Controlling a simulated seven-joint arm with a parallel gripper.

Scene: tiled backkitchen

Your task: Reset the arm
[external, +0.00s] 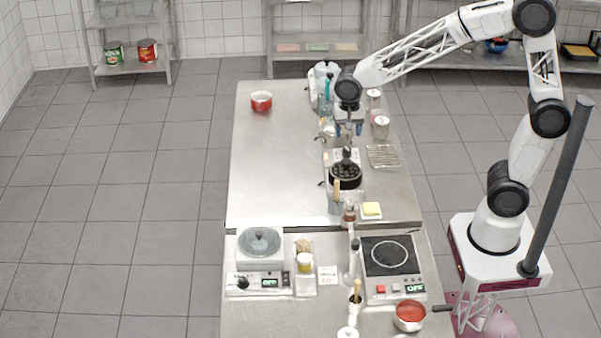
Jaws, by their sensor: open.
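My gripper (348,140) is at the end of the arm, which reaches from its base at the right out over the steel table (270,165). The gripper points down above a dark round item (346,176) among the things on the table's right side. It is open. The fingertips are small in this view, and I cannot tell whether they touch anything below them. I see nothing held between them.
Bottles (325,85) and jars (381,127) crowd around the gripper. A wire rack (384,156) lies to its right. The table's left half is mostly clear.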

